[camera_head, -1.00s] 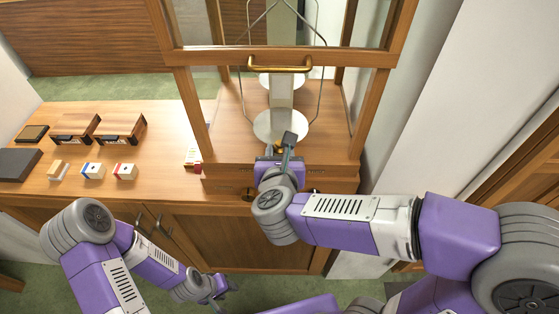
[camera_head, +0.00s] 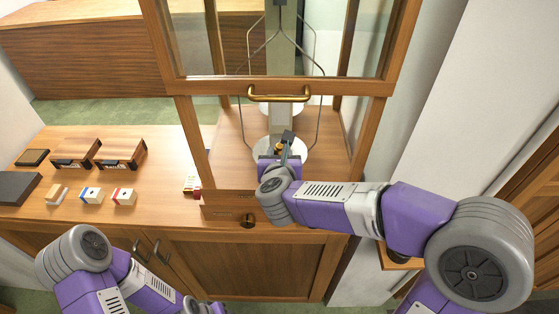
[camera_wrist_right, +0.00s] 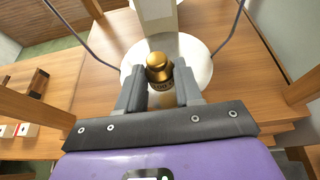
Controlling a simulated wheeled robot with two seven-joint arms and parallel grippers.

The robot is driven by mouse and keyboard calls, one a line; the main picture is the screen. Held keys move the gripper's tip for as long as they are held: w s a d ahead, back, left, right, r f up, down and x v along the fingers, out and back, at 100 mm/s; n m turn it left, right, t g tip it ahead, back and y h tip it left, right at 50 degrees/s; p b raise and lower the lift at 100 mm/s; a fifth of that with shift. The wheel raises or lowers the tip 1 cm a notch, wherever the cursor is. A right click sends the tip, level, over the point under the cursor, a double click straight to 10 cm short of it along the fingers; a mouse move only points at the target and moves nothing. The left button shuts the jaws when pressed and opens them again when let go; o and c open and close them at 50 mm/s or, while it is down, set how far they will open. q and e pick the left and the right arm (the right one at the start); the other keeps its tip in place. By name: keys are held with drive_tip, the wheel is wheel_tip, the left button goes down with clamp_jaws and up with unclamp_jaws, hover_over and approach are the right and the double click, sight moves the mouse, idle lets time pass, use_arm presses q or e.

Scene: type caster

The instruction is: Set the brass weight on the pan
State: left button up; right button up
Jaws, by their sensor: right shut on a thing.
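The brass weight (camera_wrist_right: 158,68) is held upright between the two fingers of my right gripper (camera_wrist_right: 159,92) in the right wrist view. In the head view the weight (camera_head: 279,148) is small and partly hidden by my gripper (camera_head: 285,146). The round white pan (camera_wrist_right: 194,52) lies directly behind and below the weight; it also shows in the head view (camera_head: 297,155). My gripper hides the near part of the pan. I cannot tell whether the weight's base touches it. My left gripper (camera_head: 216,308) is at the bottom edge, mostly cut off, so its fingers are unclear.
The wooden balance case has a raised glass front with a brass handle (camera_head: 279,97) above my right gripper. Hanger wires and a central pillar (camera_wrist_right: 158,14) stand close by. Boxes and small blocks (camera_head: 123,196) lie on the counter at left.

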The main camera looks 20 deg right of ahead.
drive_tip(key=shift+r+x, duration=0.2)
drive_tip(key=shift+x, duration=0.75)
drive_tip(key=shift+r+x, duration=0.2)
drive_tip(key=shift+x, duration=0.75)
drive_tip(key=shift+w+d+f+b, duration=0.15)
drive_tip(key=shift+w+f+b, duration=0.05)
drive_tip(key=shift+f+b, duration=0.9)
drive_tip(key=o, duration=1.7)
drive_tip(key=shift+c, duration=0.2)
drive_tip(key=shift+s+r, duration=0.1)
drive_tip(key=shift+s, duration=0.05)
drive_tip(key=shift+r+p+v, duration=0.15)
drive_tip(key=shift+p+v, duration=0.05)
drive_tip(key=shift+v, duration=0.65)
drive_tip(key=shift+r+p+v, duration=0.15)
drive_tip(key=shift+v, duration=0.65)
drive_tip(key=s+a, duration=0.2)
drive_tip(key=s, duration=0.5)
drive_tip(key=s+a+b, duration=0.1)
drive_tip(key=s+a, duration=0.1)
drive_tip(key=s, duration=0.6)
drive_tip(key=shift+a+b, duration=0.25)
drive_tip(key=shift+b, duration=0.05)
